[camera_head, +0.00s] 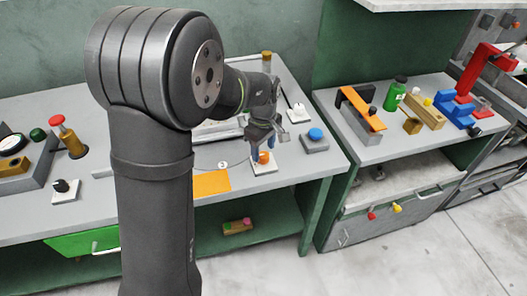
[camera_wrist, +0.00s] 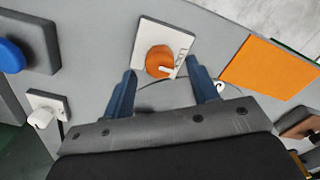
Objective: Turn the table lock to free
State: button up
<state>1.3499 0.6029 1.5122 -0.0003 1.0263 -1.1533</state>
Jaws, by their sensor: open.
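The table lock is an orange knob (camera_wrist: 159,58) with a short white pointer on a white plate (camera_wrist: 152,32). Lettering that seems to read LOCK runs along the plate's right side, and the pointer points towards that side. In the head view the orange knob (camera_head: 263,157) sits near the front edge of the left bench, directly below my gripper. My gripper (camera_wrist: 160,68) is open, with one blue finger on each side of the knob in the wrist view. I cannot tell whether the fingers touch it.
A blue button (camera_head: 316,134) on a grey block stands right of the lock. An orange sheet (camera_head: 212,183) lies left of the lock. The right bench holds an orange-armed press (camera_head: 362,108) and a green bottle (camera_head: 395,95).

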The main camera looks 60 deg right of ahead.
jog(key=shift+f, duration=0.95)
jog(key=shift+c, duration=0.2)
jog(key=c, duration=0.9)
jog(key=shift+c, duration=0.2)
